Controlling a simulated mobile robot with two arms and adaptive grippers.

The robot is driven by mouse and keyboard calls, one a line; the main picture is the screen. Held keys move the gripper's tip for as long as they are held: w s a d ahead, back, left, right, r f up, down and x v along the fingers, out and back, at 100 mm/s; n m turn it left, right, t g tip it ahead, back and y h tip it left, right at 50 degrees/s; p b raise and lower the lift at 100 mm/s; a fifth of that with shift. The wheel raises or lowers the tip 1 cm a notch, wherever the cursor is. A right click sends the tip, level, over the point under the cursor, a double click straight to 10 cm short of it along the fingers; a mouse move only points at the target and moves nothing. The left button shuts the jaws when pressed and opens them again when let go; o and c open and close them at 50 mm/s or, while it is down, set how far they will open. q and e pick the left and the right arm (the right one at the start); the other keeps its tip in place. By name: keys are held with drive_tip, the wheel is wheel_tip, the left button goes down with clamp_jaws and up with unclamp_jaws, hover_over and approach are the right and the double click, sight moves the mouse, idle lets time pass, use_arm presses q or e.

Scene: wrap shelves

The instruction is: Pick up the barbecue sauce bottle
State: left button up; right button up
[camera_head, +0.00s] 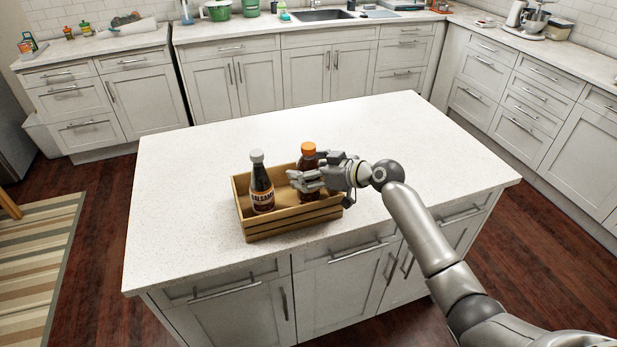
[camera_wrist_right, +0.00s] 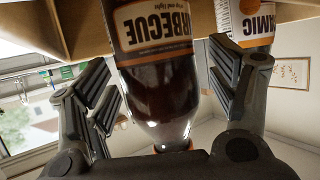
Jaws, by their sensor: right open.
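The barbecue sauce bottle (camera_head: 308,160), dark with an orange cap, stands upright in a wooden crate (camera_head: 290,225) on the island. My right gripper (camera_head: 300,180) is at the bottle, partly covering it from the right. In the right wrist view the bottle (camera_wrist_right: 160,75), with its "BARBECUE" label, is between the two open fingers of my right gripper (camera_wrist_right: 165,95). A gap shows between the bottle and the fingers there. My left gripper is in neither view.
A balsamic bottle (camera_head: 262,185) with a white cap stands in the crate left of the barbecue sauce. The white island top (camera_head: 200,160) is clear around the crate. Counters with a sink (camera_head: 318,15) line the back wall.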

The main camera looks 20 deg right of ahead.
drive_tip(key=c, duration=1.4)
drive_tip(key=shift+r, duration=0.2)
